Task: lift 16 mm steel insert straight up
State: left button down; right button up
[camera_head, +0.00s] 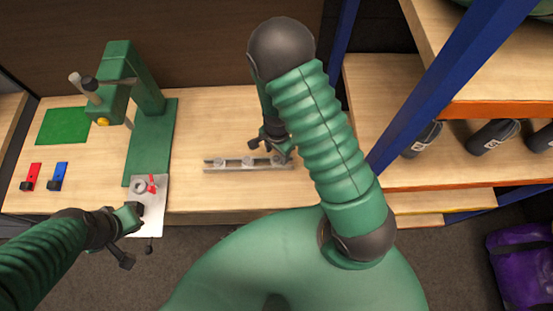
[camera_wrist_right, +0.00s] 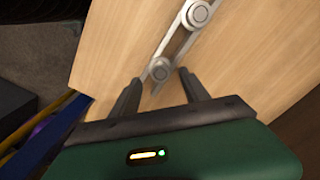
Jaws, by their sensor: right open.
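Round steel inserts sit in a row on a narrow metal rack (camera_head: 233,164) on the wooden bench. I cannot read which one is 16 mm. My right gripper (camera_head: 272,146) is over the rack's right end in the head view, partly hidden by its own arm. In the right wrist view the right gripper (camera_wrist_right: 158,82) is open, and its fingers stand either side of the end insert (camera_wrist_right: 160,70). I cannot tell if they touch it. Another insert (camera_wrist_right: 198,14) sits farther along the rack. My left gripper (camera_head: 124,238) is near the bench's front edge; its opening is unclear.
A green press (camera_head: 150,130) stands on the left of the bench, with a metal plate (camera_head: 148,215) in front. A red clamp (camera_head: 33,175), a blue clamp (camera_head: 58,177) and a green mat (camera_head: 63,125) lie farther left. A blue post (camera_head: 420,90) and shelves stand right.

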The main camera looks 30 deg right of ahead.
aim_at(276, 161)
jog(key=shift+f, duration=0.9)
jog(key=shift+w+f, duration=0.1)
jog(key=shift+f, duration=0.35)
jog(key=shift+a, duration=0.2)
jog(key=c, duration=0.4)
jog(key=shift+d, duration=0.1)
grip_shut()
jog(key=shift+r, duration=0.1)
